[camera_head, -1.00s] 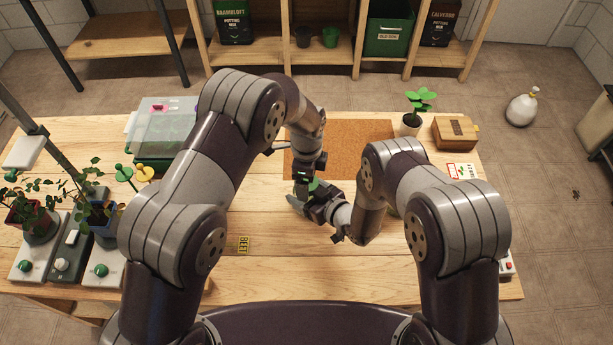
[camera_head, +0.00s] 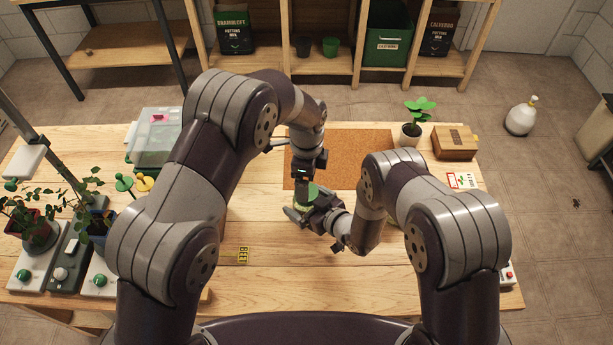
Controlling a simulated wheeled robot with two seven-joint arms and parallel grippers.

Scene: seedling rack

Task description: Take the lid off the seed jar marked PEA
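A small jar (camera_head: 300,206) with a green top (camera_head: 312,190) is partly visible near the middle of the table, between my two grippers. Its label is hidden, so I cannot read PEA on it. My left gripper (camera_head: 303,186) points down from above, right at the green top; its fingertips are mostly hidden. My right gripper (camera_head: 305,210) reaches in from the right at the jar's near side, one dark finger showing in front of it. I cannot tell whether either gripper is closed on the jar or its lid.
A brown mat (camera_head: 345,158) lies behind my grippers. A potted seedling (camera_head: 411,135), a wooden box (camera_head: 455,142) and a seed packet (camera_head: 461,181) are at right. A clear-lidded tray (camera_head: 155,138) and potted plants (camera_head: 38,230) stand at left. A yellow BEET label (camera_head: 243,255) lies in front.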

